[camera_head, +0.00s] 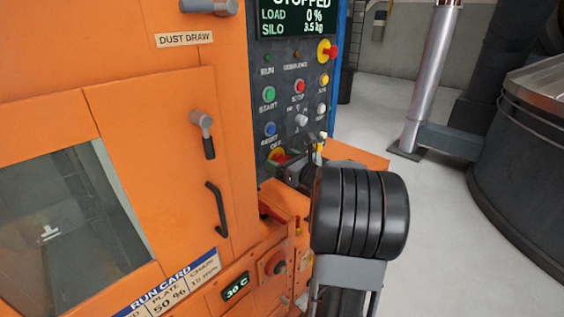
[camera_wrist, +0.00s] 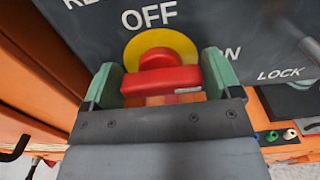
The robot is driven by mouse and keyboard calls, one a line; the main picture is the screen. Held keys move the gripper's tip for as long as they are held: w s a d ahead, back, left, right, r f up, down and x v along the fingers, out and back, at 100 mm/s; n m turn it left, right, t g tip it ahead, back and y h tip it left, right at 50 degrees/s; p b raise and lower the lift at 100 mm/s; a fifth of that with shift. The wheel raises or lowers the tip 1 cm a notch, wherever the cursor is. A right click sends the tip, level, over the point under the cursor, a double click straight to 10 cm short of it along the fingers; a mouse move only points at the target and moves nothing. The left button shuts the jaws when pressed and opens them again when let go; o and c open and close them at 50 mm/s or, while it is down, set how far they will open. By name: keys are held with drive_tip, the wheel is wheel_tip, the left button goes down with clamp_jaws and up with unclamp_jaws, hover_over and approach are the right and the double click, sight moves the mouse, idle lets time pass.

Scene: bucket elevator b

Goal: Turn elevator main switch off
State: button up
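The main switch is a red handle (camera_wrist: 165,82) on a yellow disc (camera_wrist: 180,44), on a dark panel below the word OFF. ON is printed to its right, partly covered by a finger. The handle's bar lies roughly level across the picture. In the head view the switch (camera_head: 279,155) shows low on the control panel, partly hidden by my arm. My gripper (camera_wrist: 162,80) has one green fingertip at each end of the bar. The bar nearly fills the gap; I cannot tell whether both fingers press on it.
The control panel (camera_head: 286,112) carries several buttons, a red-and-yellow emergency stop (camera_head: 327,50) and a display (camera_head: 300,17) reading STOPPED, load 0 %. An orange cabinet (camera_head: 165,120) stands at left. A LOCK label and a grey lever (camera_wrist: 300,35) are right of the switch.

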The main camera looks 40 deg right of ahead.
drive_tip(key=c, duration=0.5)
drive_tip(key=shift+f+n+b, duration=0.15)
drive_tip(key=shift+n+b, duration=0.15)
drive_tip(key=shift+b, duration=0.35)
drive_tip(key=n+b, duration=0.2)
drive_tip(key=b, duration=0.1)
drive_tip(key=shift+f+b, duration=0.2)
drive_tip(key=shift+b, duration=0.1)
drive_tip(key=n+b, duration=0.5)
drive_tip(key=b, duration=0.3)
drive_tip(key=shift+a+f+n, duration=0.1)
drive_tip(key=shift+a+n, duration=0.05)
drive_tip(key=shift+n, duration=0.15)
drive_tip(key=n+b, duration=0.5)
drive_tip(key=b, duration=0.3)
drive_tip(key=n+b, duration=0.4)
drive_tip(key=b, duration=0.1)
drive_tip(key=shift+n, duration=0.3)
drive_tip(key=shift+r, duration=0.2)
